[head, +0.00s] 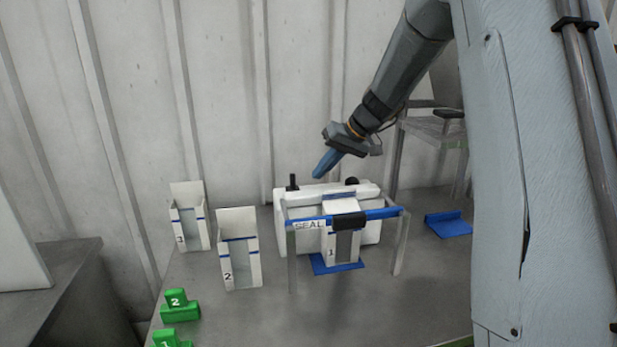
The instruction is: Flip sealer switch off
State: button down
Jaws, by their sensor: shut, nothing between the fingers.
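The sealer (370,192) is a white box on the table with a blue bar and grey legs in front, marked "SEAL". A small black upright lever (292,182) stands on its top left, and a black knob (351,181) sits at its top right. I cannot tell which of them is the switch. My gripper (318,174) has blue fingers, shut and empty, pointing down and left. Its tips appear just above the sealer's top edge, between lever and knob; whether they touch anything is unclear.
A white carton 1 (343,247) stands under the bar on a blue plate (318,266). Cartons 2 (241,262) and 3 (190,228) stand left. Green numbered blocks (180,308) lie front left. A blue piece (448,226) lies right; a chair (436,130) stands behind.

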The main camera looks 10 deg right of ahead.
jog(key=b+v, duration=0.2)
jog(key=v, duration=0.7)
jog(key=shift+r, duration=0.15)
jog(key=shift+a, duration=0.15)
